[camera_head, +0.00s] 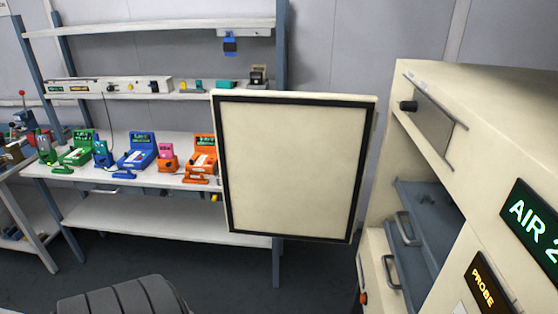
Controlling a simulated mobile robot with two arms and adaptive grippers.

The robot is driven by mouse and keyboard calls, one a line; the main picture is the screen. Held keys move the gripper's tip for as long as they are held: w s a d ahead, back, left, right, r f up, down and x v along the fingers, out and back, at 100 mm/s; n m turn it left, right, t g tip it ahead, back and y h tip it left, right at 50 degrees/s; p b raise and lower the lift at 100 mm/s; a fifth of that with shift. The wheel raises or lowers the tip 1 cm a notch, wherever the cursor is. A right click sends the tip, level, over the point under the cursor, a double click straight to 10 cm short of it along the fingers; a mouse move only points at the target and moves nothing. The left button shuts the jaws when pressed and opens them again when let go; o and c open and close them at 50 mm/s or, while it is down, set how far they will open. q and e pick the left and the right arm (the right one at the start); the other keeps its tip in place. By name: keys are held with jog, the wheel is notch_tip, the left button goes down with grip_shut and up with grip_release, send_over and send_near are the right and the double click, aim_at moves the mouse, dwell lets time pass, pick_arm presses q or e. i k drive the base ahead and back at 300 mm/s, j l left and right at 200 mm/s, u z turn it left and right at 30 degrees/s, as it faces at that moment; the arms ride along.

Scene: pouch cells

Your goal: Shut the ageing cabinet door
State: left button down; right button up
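The ageing cabinet (475,115) is the cream box at the right, with a green-lit "AIR 2" display (533,225) and an amber "PROBE" display (487,285) on its near side. Its door (290,165) stands wide open, swung out to the left of the cabinet. The door's cream inner face and black seal face me. In the opening are blue-grey trays or shelves (428,215) with metal handles. The hinge is not clearly seen. Neither of my grippers shows in the view.
A white shelf rack (165,228) stands behind and left of the door, carrying several green, blue and orange devices (137,152). Another bench (22,165) is at the far left. Dark floor (235,280) is open below the door. A dark ribbed shape (122,297) fills the bottom left.

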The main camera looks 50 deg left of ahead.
aim_at(292, 165)
jog(key=j, duration=0.55)
jog(key=i+j+u, duration=0.1)
jog(key=j, duration=0.45)
jog(key=i+j, duration=0.1)
jog(key=j, duration=0.4)
jog(key=i+j, duration=0.1)
jog(key=j, duration=0.45)
jog(key=j+u, duration=0.1)
jog(key=j, duration=0.45)
jog(key=i, duration=0.05)
